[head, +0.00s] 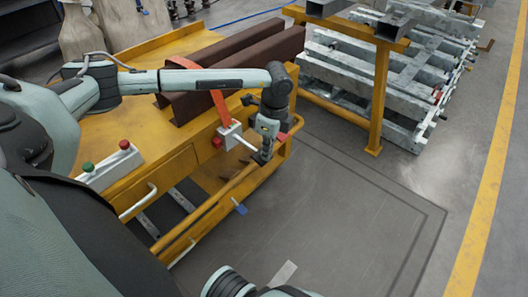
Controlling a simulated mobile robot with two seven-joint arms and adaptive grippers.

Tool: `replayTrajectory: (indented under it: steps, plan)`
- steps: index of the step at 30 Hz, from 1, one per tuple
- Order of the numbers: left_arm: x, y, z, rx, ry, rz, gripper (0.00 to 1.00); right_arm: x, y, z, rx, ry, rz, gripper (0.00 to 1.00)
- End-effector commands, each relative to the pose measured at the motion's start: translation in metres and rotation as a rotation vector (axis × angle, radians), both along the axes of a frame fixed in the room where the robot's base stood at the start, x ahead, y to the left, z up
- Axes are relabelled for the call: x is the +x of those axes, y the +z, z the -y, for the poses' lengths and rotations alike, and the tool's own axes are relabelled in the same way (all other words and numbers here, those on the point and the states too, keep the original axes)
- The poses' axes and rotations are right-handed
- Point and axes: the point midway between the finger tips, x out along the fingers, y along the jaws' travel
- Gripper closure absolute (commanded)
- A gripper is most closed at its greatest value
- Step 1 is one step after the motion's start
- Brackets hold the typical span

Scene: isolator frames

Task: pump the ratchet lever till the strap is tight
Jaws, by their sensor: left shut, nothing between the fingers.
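An orange strap (218,104) runs over brown steel beams (225,72) on the yellow cart and down its near side. It ends at a pale grey ratchet housing (229,136) with a red part beside it. A thin rod seems to run right from the housing towards my left gripper (264,157). My left gripper is shut and empty, pointing down beside the cart's edge, right of the housing. The fingers partly cover what lies behind, so I cannot tell whether they touch the lever. My right gripper is not in view; only part of that arm shows at the bottom.
The yellow cart (165,172) has rails along its near side. A button box (110,168) with green and red buttons sits at its left. A yellow post frame (378,100) and stacked grey beams (360,75) stand behind. The floor at right is clear.

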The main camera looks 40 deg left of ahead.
Motion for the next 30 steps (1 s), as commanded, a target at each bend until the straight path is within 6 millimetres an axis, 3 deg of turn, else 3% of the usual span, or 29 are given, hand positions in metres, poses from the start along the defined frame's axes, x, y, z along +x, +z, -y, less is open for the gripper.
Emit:
replayTrajectory:
  steps: [3, 10, 20, 23, 30]
  plan:
    - [0.0, 0.001, 0.002, 0.003, 0.0, -0.003, 1.0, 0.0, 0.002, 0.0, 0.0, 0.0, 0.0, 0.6]
    - [0.005, 0.01, 0.028, 0.0, -0.001, -0.002, 1.0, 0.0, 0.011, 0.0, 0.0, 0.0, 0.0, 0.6]
    - [0.006, 0.012, 0.029, 0.001, 0.001, 0.0, 1.0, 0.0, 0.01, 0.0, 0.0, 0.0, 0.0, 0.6]
    - [0.006, 0.021, 0.03, 0.001, 0.001, 0.001, 1.0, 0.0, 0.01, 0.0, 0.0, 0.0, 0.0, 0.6]
    - [0.008, 0.069, 0.034, 0.001, 0.0, 0.004, 1.0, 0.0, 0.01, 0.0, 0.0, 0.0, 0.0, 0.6]
